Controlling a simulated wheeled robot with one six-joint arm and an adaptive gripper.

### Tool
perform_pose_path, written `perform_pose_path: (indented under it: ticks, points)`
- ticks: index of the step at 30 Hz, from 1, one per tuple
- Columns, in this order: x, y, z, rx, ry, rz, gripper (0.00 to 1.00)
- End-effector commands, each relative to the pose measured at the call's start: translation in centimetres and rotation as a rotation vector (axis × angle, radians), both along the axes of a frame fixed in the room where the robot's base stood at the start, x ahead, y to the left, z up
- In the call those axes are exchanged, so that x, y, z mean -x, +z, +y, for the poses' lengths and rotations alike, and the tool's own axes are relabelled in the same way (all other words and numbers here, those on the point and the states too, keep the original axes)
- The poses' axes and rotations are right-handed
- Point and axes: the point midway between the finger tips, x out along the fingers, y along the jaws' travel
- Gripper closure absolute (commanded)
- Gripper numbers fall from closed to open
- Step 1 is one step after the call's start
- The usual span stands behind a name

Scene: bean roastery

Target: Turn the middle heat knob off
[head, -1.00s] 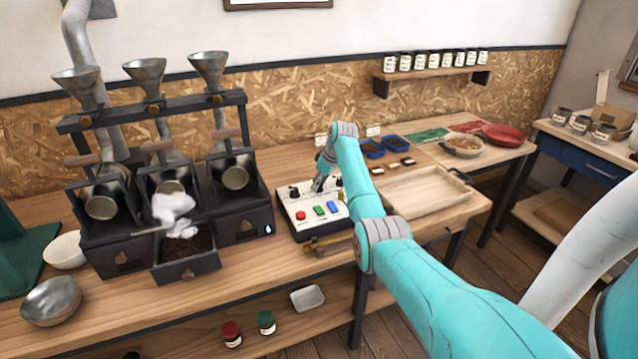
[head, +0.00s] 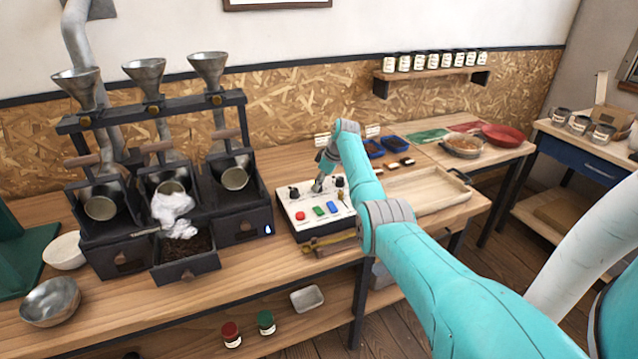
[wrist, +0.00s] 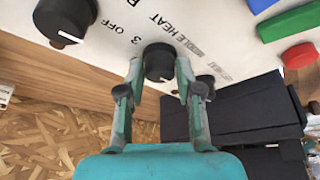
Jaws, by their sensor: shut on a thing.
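The white control panel (head: 305,222) stands on the bench, with dark heat knobs along its back part and coloured buttons in front. My gripper (head: 318,186) reaches down to the panel between the left knob (head: 293,192) and the right knob (head: 339,182). In the wrist view, the middle heat knob (wrist: 158,62) is black and round, beside the print "MIDDLE HEAT". My gripper's fingers (wrist: 159,72) are shut on it, one on each side. Another black knob (wrist: 66,20) with a white pointer is at upper left, near "OFF".
The roaster unit with metal funnels (head: 207,66) and an open drawer (head: 188,266) stands left of the panel. A wooden tray (head: 425,190) and blue bins (head: 393,143) lie to the right. Red (wrist: 299,56), blue and green buttons are near the knobs.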

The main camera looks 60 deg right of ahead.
Motion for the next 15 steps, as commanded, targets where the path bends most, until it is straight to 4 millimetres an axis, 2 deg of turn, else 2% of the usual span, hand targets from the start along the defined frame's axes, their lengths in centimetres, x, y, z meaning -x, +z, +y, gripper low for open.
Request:
perform_pose_path:
  ticks: [1, 3, 4, 15]
  points:
    - [0.08, -0.2, 0.04, -0.002, 0.0, 0.002, 0.6]
    - [0.08, -0.18, 0.03, -0.002, 0.0, 0.002, 0.43]
    - [0.07, -0.17, 0.03, -0.002, 0.0, 0.002, 0.4]
    - [0.16, 0.31, -0.06, 0.0, -0.001, 0.0, 0.4]
